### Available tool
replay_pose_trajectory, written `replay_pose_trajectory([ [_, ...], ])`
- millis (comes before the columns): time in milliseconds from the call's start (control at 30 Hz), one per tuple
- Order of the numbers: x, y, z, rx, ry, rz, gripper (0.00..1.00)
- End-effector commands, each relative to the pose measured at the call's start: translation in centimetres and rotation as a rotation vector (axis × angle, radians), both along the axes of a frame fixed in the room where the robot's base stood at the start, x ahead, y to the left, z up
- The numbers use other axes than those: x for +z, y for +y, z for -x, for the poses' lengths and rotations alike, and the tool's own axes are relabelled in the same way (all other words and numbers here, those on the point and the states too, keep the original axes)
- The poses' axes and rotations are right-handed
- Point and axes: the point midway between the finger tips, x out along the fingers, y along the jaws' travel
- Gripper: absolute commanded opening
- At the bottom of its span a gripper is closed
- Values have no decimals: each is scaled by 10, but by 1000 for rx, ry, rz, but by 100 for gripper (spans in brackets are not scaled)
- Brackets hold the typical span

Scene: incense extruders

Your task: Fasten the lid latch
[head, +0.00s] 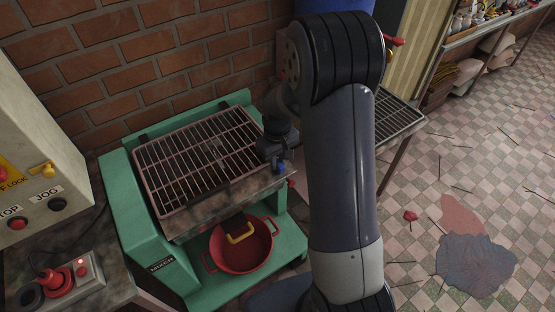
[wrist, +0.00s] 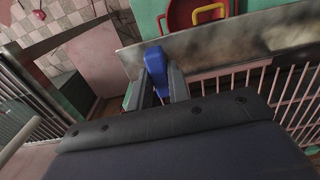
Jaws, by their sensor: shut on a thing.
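The green mixer (head: 122,190) has a barred metal lid (head: 200,160) lying over its top, with a worn steel front strip (head: 215,212). A small blue latch handle (head: 281,168) shows at the strip's right end. In the wrist view my gripper's two fingers (wrist: 158,84) are shut on the blue latch handle (wrist: 155,62), one on each side. The handle's tip sticks out past the fingers over the steel strip (wrist: 215,48). Whether the latch is engaged cannot be told.
Another barred rack (head: 395,117) is behind my arm.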

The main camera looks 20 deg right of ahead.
Motion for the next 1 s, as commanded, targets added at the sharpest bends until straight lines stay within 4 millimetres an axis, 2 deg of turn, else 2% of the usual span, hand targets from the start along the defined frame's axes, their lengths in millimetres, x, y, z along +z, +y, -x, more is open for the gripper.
replay_pose_trajectory([
  [100,1,0,-1,3,-3,1,0],
  [133,1,0,-1,3,-3,1,20],
  [400,0,0,-1,1,-1,1,40],
  [633,1,0,0,1,-1,1,40],
  [733,8,0,-1,0,-4,1,40],
  [867,27,0,-1,0,-5,0,40],
  [1000,57,0,-1,1,-8,1,40],
])
